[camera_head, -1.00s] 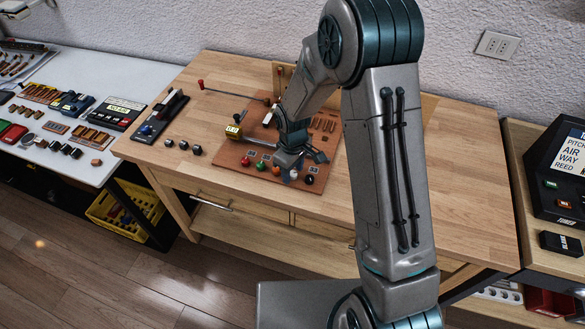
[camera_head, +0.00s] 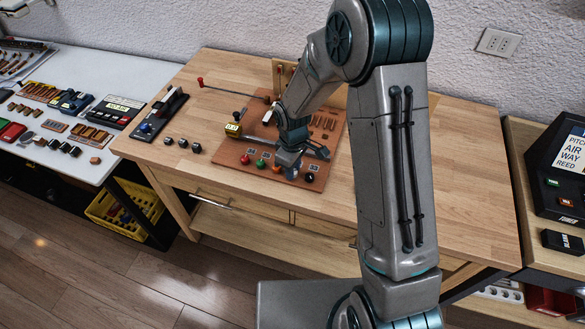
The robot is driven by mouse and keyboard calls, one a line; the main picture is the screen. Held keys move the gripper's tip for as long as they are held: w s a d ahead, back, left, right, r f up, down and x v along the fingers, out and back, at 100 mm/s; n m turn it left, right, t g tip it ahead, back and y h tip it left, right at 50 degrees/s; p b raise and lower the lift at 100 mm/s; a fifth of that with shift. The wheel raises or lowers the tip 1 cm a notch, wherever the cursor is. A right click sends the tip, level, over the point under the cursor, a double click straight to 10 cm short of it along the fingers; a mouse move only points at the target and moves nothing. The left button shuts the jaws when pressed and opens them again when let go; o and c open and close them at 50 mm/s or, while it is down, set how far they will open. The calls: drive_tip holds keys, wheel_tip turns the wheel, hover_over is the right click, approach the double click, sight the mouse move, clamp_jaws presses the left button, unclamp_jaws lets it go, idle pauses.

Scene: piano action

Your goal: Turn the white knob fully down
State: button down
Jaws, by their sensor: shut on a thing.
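The white knob (camera_head: 291,174) is at the front of the reddish-brown board (camera_head: 225,171), in a row between an orange knob (camera_head: 276,168) and a black knob (camera_head: 309,178). My gripper (camera_head: 291,167) is over the white knob and shut on it, reaching down from behind. The gripper covers most of the knob, so I cannot tell its turn angle. The fingertips are too small to see clearly.
A red knob (camera_head: 245,159) and a green knob (camera_head: 261,163) continue the row to the left. The wooden table (camera_head: 455,170) is clear at right.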

drive_tip(key=n, duration=0.5)
drive_tip(key=shift+b, duration=0.35)
drive_tip(key=n+p, duration=0.1)
drive_tip(key=n, duration=0.5)
drive_tip(key=shift+r, duration=0.1)
drive_tip(key=c, duration=1.2)
unclamp_jaws()
wheel_tip(320, 180, up, 14)
